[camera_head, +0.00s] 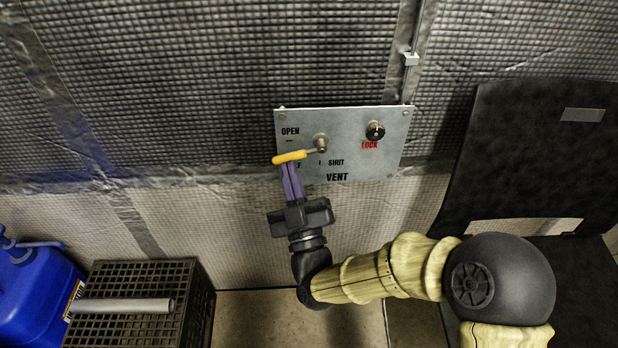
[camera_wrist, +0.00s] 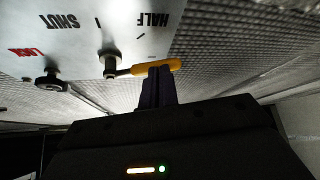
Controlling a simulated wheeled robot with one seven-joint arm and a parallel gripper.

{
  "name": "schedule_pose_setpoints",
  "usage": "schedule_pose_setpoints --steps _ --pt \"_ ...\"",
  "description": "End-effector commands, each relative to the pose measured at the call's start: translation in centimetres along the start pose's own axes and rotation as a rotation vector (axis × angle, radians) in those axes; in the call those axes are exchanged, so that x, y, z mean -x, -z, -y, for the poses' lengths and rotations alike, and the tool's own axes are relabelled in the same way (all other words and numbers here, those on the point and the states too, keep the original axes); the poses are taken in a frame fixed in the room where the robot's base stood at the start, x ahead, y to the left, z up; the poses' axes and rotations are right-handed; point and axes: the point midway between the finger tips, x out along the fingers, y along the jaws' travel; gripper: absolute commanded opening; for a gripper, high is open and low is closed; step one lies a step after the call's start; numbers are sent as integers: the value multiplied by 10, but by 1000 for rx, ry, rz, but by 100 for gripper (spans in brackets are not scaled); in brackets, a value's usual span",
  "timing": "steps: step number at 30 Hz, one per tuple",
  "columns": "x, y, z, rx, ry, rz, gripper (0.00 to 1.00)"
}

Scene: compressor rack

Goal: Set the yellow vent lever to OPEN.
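The yellow vent lever (camera_head: 289,157) is on a grey panel (camera_head: 385,170) marked OPEN, SHUT and VENT. It points left from its pivot (camera_head: 320,142), below the OPEN mark. In the wrist view, where the panel is upside down, the lever (camera_wrist: 155,68) lies past the HALF mark, on the side away from SHUT. My gripper (camera_head: 287,167) reaches up from below; its purple fingers are close together, with their tips at the handle. The tips (camera_wrist: 160,70) also meet the handle in the wrist view and look shut, with no clear grasp around it. The fingers partly hide the HALF label in the head view.
A black knob (camera_head: 375,131) marked LOCK sits right of the lever on the panel. A black crate (camera_head: 190,290) with a grey bar and a blue container (camera_head: 35,290) stand at lower left. A dark chair-like object (camera_head: 530,150) is at right.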

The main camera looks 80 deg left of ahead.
Motion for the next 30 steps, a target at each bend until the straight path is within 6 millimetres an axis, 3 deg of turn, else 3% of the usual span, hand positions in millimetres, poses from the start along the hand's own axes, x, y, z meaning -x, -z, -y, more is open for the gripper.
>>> schedule_pose_setpoints --steps 5,11,20,30 --pt "1 1 1 -1 2 -2 0" --pt "15 -2 2 0 2 -2 0" --pt "50 1 3 -1 3 4 0" --pt "112 -1 6 -3 2 6 0"
